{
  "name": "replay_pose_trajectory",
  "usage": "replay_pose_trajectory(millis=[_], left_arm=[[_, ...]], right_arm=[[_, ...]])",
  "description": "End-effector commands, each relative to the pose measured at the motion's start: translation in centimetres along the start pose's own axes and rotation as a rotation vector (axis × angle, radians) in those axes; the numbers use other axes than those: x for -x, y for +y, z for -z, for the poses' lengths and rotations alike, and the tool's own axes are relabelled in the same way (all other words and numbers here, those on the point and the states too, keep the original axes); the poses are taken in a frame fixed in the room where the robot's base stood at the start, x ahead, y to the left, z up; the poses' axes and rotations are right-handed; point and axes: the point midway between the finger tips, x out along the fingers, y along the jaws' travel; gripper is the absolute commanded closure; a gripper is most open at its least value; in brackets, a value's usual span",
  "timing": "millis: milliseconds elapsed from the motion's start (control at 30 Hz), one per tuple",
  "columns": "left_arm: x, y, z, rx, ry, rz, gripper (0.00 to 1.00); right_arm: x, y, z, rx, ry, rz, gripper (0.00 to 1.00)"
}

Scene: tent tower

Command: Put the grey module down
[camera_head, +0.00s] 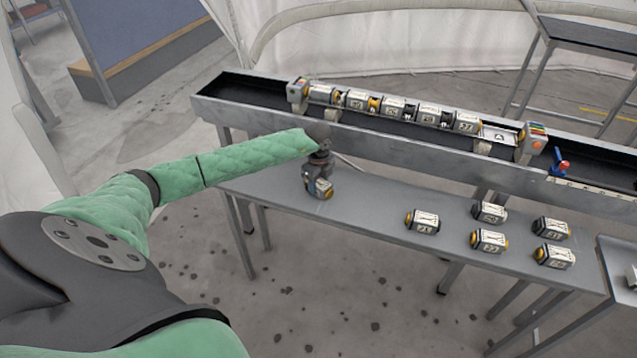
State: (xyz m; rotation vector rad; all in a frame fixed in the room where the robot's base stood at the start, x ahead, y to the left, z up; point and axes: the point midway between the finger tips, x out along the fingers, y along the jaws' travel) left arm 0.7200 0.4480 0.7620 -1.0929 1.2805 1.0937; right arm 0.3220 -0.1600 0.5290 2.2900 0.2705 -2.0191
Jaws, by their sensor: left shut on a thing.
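My left gripper (318,176) reaches in from the left and points down over the left part of the grey table (370,214). It is shut on the grey module (321,188), a small block with a yellow end and a pale label. The module is at or just above the tabletop; I cannot tell whether it touches. The fingers are small in the view and partly hide the module. My right gripper is not in view.
Several similar modules (423,221) stand on the table's right half. Behind it, a long trough (240,107) holds a row of modules (393,106) between end pieces. A blue and red item (561,167) sits on the trough's right part. The tabletop between my gripper and the modules is clear.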

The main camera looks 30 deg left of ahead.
Motion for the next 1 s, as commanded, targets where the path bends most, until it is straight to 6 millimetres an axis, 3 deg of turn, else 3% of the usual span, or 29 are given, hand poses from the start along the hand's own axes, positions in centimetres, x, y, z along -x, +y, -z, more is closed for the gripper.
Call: replay_pose_trajectory(millis=[367,400,500,867,1000], left_arm=[[-0.2,0.0,0.0,0.0,0.0,0.001,0.95],[-0.2,0.0,0.0,0.0,0.0,0.0,0.51],[-0.2,0.0,0.0,0.0,0.0,0.0,0.37],[0.0,0.0,0.0,0.0,0.0,0.0,0.37],[0.8,-0.1,0.0,-0.001,-0.001,0.003,0.37]], right_arm=[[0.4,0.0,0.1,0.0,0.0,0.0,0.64],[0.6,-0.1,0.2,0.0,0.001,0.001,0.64],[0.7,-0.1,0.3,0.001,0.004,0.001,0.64],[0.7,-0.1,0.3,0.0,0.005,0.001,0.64],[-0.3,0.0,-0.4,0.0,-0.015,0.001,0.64]])
